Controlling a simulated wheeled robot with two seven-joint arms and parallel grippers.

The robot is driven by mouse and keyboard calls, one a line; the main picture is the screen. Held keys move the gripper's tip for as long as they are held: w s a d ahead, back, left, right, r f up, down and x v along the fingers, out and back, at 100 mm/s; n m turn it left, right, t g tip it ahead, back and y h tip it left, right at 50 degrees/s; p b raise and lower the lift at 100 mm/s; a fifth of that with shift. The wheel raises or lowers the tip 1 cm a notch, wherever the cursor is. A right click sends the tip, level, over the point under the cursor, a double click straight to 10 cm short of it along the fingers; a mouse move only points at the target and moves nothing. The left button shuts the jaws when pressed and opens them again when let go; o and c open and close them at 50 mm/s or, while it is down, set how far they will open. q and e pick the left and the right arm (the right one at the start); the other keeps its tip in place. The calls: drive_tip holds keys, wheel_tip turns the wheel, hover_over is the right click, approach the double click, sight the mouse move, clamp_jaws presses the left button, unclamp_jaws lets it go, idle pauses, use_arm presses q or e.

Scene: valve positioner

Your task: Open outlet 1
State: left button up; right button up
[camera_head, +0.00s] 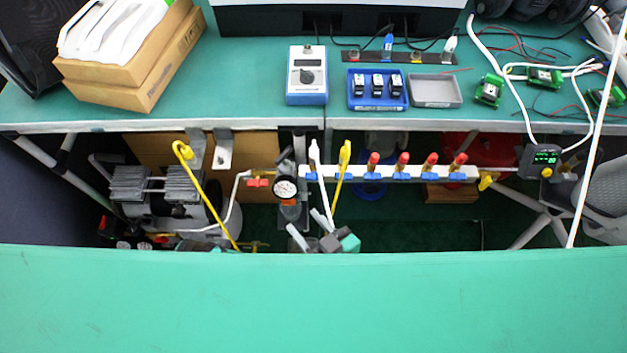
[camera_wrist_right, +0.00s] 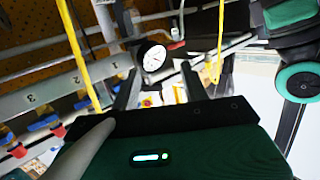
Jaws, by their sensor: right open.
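The white outlet manifold (camera_head: 390,173) runs level below the far bench edge, with a row of blue valve handles. The handle at its left end (camera_head: 311,176) lies below a white hose fitting, nearest the round gauge (camera_head: 285,189); I take it as outlet 1. My right gripper (camera_head: 302,219) is open and empty, below the gauge and the manifold's left end, apart from the handles. Its fingers (camera_wrist_right: 160,78) show with the gauge beyond. My left gripper is out of view.
A yellow hose (camera_head: 341,175) hangs by the second outlet, close to my right gripper. Red caps (camera_head: 402,159) sit above several other outlets. A compressor (camera_head: 165,195) stands left. The green near surface (camera_head: 310,300) is clear and cuts off the lower view.

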sight(314, 176)
drive_tip(key=s+d+r+m+t+h+p, duration=0.1)
drive_tip(key=s+r+m+t+h, duration=0.1)
drive_tip(key=s+m+t+h, duration=0.6)
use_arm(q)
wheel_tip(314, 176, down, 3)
use_arm(e)
drive_tip(key=w+n+g+h, duration=0.1)
drive_tip(key=w+g, duration=0.1)
drive_tip(key=w, duration=1.4)
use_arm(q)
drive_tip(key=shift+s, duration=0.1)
use_arm(e)
drive_tip(key=shift+d, duration=0.1)
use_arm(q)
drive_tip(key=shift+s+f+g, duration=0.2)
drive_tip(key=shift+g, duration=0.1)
use_arm(e)
drive_tip(key=c, duration=0.7)
